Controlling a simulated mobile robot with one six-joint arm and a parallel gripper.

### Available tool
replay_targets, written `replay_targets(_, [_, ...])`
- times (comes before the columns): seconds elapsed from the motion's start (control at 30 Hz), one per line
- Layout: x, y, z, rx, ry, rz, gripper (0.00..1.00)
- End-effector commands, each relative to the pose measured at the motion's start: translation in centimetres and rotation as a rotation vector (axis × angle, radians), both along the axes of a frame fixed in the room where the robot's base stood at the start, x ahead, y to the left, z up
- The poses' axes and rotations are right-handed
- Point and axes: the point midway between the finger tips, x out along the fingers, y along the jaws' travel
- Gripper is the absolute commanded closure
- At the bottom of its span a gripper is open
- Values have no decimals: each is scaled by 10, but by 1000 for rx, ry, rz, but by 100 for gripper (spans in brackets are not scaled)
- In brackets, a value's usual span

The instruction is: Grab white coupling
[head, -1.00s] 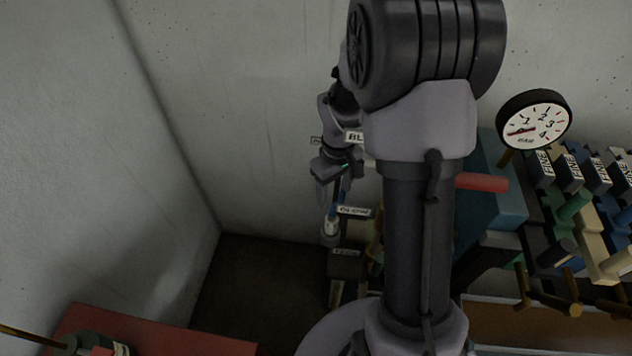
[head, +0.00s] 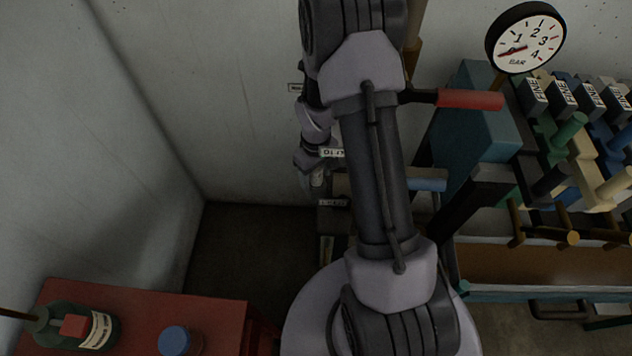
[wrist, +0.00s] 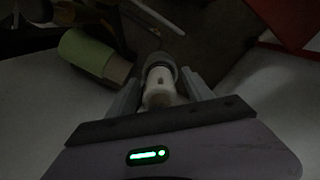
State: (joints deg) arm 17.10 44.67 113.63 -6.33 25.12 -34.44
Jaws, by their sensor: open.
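The white coupling (wrist: 160,84), a pale cylinder with a small dark hole in its side and a grey collar at its far end, sits between the fingers of my gripper (wrist: 162,92) in the wrist view. The gripper is open, with one grey finger on each side of the coupling. I cannot tell whether either finger touches it. In the head view my gripper (head: 312,178) is down by the back wall, left of my arm's upper links. The coupling is hard to make out there.
A pale green cylinder (wrist: 90,52) lies close left of the fingers. Right of my arm are a red handle (head: 470,100), a teal box (head: 475,125) and a pressure gauge (head: 526,38). A red table (head: 215,315) at lower left holds a green bottle and a blue-capped container.

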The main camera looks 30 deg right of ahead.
Motion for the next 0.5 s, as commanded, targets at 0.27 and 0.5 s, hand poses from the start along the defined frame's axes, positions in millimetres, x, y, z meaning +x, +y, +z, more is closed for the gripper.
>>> replay_targets(0.27, [0,0,2,0,0,0,72])
replay_targets(0.5, [0,0,3,0,0,0,100])
